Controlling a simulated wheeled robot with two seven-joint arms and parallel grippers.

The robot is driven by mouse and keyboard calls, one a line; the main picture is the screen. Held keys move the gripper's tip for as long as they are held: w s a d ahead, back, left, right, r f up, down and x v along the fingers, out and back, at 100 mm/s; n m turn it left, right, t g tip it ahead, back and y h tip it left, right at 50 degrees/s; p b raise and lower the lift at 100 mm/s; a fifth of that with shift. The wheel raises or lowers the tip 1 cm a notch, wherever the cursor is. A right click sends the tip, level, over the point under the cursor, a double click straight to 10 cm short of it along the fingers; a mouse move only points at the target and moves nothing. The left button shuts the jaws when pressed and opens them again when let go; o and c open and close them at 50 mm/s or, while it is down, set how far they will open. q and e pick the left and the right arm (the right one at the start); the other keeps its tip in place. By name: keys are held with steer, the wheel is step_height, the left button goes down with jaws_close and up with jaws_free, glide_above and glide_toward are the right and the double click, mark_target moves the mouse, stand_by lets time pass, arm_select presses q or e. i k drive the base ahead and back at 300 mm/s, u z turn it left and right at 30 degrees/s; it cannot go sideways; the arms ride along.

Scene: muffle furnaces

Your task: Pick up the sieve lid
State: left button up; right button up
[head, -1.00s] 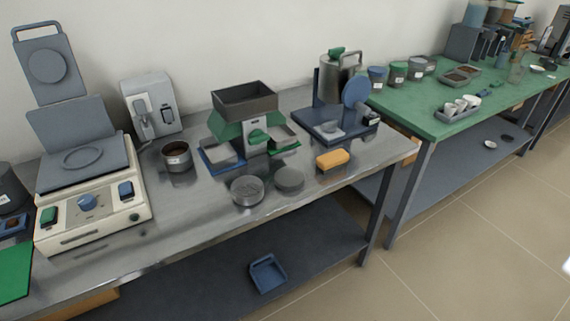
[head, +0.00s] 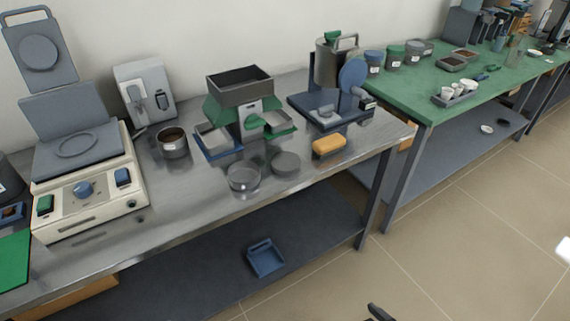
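A flat grey round disc (head: 286,163), which looks like the sieve lid, lies on the steel bench near its front edge. A round grey sieve (head: 243,178) stands just left of it, with a small gap or none. A small dark piece, apparently the tip of my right gripper (head: 379,312), shows at the bottom edge, right of centre. It is well in front of the bench and away from the lid. Most of it is out of frame, so its opening is hidden. My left gripper is not in view.
A yellow-orange block (head: 329,146) lies right of the lid. Behind stands a green and grey device with a hopper (head: 240,88). A dark pot (head: 173,143) is to the left. A blue tray (head: 265,258) lies on the lower shelf. The bench (head: 205,215) is clear in front.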

mark_target(283, 163)
steer(key=z, duration=1.7)
steer(key=i, duration=0.8)
steer(key=u, duration=1.2)
